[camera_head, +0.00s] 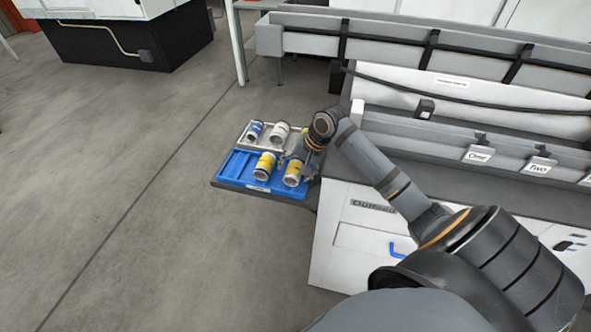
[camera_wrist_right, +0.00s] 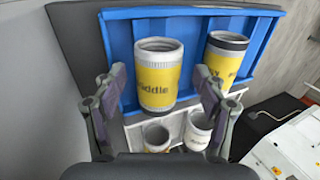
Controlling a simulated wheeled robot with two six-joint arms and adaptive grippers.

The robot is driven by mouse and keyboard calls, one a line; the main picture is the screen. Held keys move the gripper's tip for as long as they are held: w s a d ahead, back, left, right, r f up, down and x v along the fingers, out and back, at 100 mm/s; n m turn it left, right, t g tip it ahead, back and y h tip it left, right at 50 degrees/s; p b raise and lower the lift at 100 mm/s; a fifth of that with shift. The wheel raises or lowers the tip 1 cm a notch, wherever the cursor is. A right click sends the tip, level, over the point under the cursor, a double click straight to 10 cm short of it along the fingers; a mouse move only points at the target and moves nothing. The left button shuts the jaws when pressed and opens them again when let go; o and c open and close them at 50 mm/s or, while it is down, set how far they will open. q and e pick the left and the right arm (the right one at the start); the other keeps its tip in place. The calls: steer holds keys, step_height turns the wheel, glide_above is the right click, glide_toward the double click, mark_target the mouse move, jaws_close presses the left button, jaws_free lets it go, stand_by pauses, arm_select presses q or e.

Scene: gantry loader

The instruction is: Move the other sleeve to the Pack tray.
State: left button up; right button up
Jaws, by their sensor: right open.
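A white sleeve with a yellow band (camera_head: 293,172) stands at the right of the blue tray (camera_head: 231,168). In the right wrist view this sleeve (camera_wrist_right: 158,78) shows lettering like "iddle" and is between my open right gripper's fingers (camera_wrist_right: 161,88), with gaps on both sides. A second yellow-banded sleeve (camera_head: 265,166), dark-rimmed in the wrist view (camera_wrist_right: 228,58), stands to its left on the blue tray. My right gripper (camera_head: 301,161) is at the trays' right side, partly hidden by its arm. I cannot read which tray is Pack. My left gripper is out of view.
The white loader cabinet (camera_head: 345,262) stands to the right. Open floor (camera_head: 120,220) lies to the left.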

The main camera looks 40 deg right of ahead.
step_height(320, 180, up, 10)
step_height(320, 180, up, 6)
steer(key=p, duration=0.9)
stand_by(0.5)
stand_by(0.4)
